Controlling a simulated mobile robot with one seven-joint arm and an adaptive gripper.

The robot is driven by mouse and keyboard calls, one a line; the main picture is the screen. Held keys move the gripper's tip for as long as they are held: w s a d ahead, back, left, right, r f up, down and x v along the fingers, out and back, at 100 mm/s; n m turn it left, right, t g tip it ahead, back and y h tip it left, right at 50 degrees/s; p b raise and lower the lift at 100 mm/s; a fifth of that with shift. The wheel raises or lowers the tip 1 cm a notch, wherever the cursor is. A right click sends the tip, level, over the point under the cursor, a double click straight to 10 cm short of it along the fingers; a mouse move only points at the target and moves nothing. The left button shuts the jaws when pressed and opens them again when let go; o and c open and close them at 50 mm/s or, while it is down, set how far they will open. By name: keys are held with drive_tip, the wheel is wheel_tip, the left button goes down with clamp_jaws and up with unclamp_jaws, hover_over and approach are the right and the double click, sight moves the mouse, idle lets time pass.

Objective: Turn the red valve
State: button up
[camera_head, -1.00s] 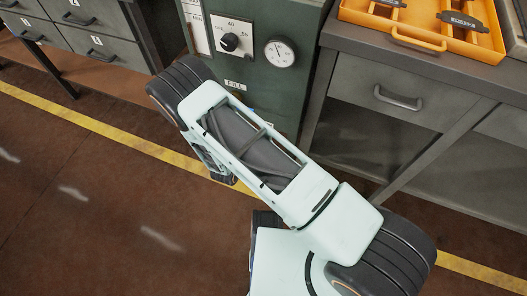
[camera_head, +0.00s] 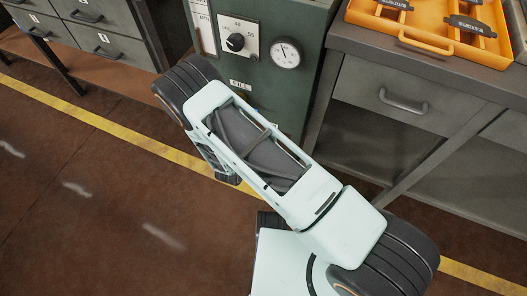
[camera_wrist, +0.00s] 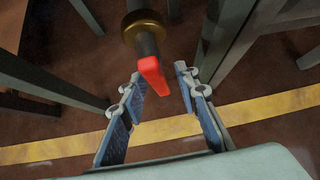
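The red valve handle (camera_wrist: 152,76) shows in the wrist view, on a dark pipe with a brass collar (camera_wrist: 143,27). My gripper (camera_wrist: 158,80) is open, with its two blue-padded fingers apart on either side of the red handle's lower end. Whether either finger touches the handle I cannot tell. In the head view my arm hides the gripper and the valve.
A green cabinet (camera_head: 290,88) with a black knob (camera_head: 235,42) and a round gauge (camera_head: 286,53) stands behind my arm. A workbench (camera_head: 425,62) at right carries an orange tray (camera_head: 425,42). A yellow line (camera_head: 95,117) crosses the brown floor.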

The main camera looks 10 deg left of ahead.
drive_tip(key=v, duration=1.2)
